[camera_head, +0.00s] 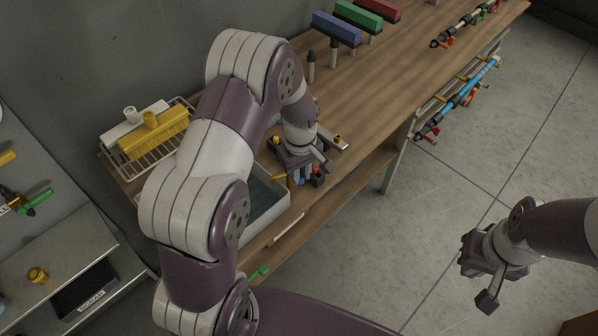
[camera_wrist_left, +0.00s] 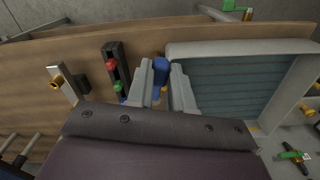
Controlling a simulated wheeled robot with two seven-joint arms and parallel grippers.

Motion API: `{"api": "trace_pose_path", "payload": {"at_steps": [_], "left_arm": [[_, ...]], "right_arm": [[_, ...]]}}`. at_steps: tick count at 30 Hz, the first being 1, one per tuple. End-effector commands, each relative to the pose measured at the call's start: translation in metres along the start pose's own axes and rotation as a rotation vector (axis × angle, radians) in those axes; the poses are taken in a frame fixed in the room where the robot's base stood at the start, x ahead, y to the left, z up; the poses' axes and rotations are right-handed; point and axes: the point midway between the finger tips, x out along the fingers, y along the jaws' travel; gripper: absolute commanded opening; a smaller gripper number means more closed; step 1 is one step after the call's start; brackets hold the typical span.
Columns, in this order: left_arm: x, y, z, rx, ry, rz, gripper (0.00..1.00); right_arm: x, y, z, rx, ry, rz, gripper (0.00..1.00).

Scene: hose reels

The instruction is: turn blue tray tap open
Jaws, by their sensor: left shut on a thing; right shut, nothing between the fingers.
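My left gripper (camera_head: 300,172) is over the workbench beside a grey tray (camera_head: 270,212). In the left wrist view, the fingers of this gripper (camera_wrist_left: 166,90) are closed around a blue tap handle (camera_wrist_left: 161,66), next to the edge of the tray (camera_wrist_left: 178,48). The fingers cover much of the handle and its base, so its turn angle is hard to judge. A dark strip (camera_wrist_left: 113,56) with red and green knobs stands to the left of the handle. My right gripper (camera_head: 487,300) is shut and empty above the floor at the right.
Blue (camera_head: 336,28), green (camera_head: 358,14) and red blocks stand along the wall. A plate with a brass fitting (camera_wrist_left: 57,83) is left of the knobs. The bench (camera_head: 385,90) has clear room.

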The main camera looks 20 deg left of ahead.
Motion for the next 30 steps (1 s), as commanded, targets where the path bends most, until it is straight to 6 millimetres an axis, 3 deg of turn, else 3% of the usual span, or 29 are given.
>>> {"api": "trace_pose_path", "payload": {"at_steps": [11,12,13,14,23,26,30], "left_arm": [[-0.004,0.003,-0.004,-0.003,0.010,0.011,0.00],[-0.004,0.003,-0.004,-0.002,0.010,0.011,0.34],[-0.004,0.003,-0.003,-0.002,0.010,0.010,0.44],[-0.003,0.003,-0.003,-0.002,0.009,0.009,0.47],[-0.004,0.001,-0.002,-0.002,0.004,0.005,0.47],[-0.017,0.002,-0.002,-0.002,0.007,0.007,0.47],[-0.053,0.002,-0.003,-0.002,0.009,0.010,0.47]], "right_arm": [[-0.001,0.000,0.000,0.000,0.000,0.000,0.00],[-0.001,0.000,0.000,0.000,0.000,0.000,0.00],[-0.001,0.000,0.000,0.000,0.000,0.000,0.00],[-0.001,0.000,0.000,0.000,0.000,0.000,0.00],[0.001,0.000,0.000,0.000,0.000,0.000,0.00],[0.006,0.000,0.001,0.000,0.000,0.000,0.00],[0.017,0.000,0.002,0.000,0.000,0.000,0.00]]}}
